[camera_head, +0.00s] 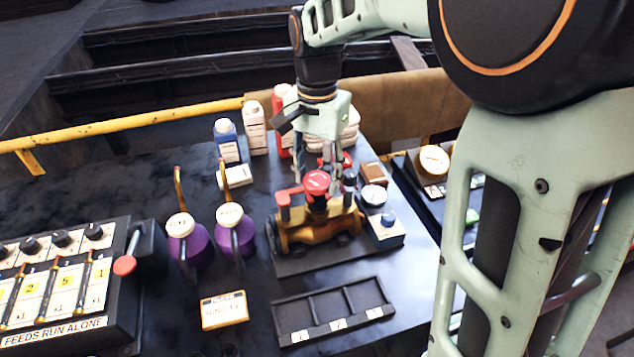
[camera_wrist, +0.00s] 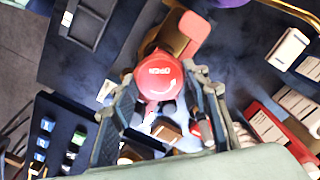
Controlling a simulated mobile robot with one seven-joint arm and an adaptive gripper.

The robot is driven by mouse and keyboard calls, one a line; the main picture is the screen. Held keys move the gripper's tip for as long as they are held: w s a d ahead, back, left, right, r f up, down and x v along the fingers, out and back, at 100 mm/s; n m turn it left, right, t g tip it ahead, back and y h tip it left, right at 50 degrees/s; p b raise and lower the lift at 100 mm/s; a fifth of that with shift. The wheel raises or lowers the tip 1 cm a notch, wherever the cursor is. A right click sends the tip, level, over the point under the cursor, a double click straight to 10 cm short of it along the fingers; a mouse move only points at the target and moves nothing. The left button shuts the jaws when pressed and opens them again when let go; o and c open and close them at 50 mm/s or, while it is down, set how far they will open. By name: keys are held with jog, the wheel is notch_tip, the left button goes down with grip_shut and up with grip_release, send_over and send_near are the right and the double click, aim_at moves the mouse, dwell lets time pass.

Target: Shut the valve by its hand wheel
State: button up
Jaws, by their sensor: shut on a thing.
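The brass valve (camera_head: 318,230) stands on a dark base plate on the black bench top. Its red hand wheel (camera_head: 317,183) is on top, with a round red cap and a red block to one side. In the wrist view the hand wheel (camera_wrist: 158,77) shows lettering that seems to read "OPEN". My gripper (camera_head: 334,172) reaches down from above, just behind the cap. In the wrist view my gripper (camera_wrist: 162,88) has one finger on each side of the red cap and is shut on the hand wheel. The exact contact is partly hidden.
Two purple oil cans (camera_head: 187,240) (camera_head: 236,233) stand left. Bottles (camera_head: 227,141) stand behind. An empty divided tray (camera_head: 333,312) and a card (camera_head: 224,310) lie in front.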

jog(key=m+p, duration=0.1)
jog(key=m, duration=0.4)
jog(key=shift+m, duration=0.4)
jog(key=m+p, duration=0.1)
jog(key=m, duration=0.4)
jog(key=shift+m, duration=0.3)
jog(key=o, duration=1.2)
jog(key=shift+c, duration=1.1)
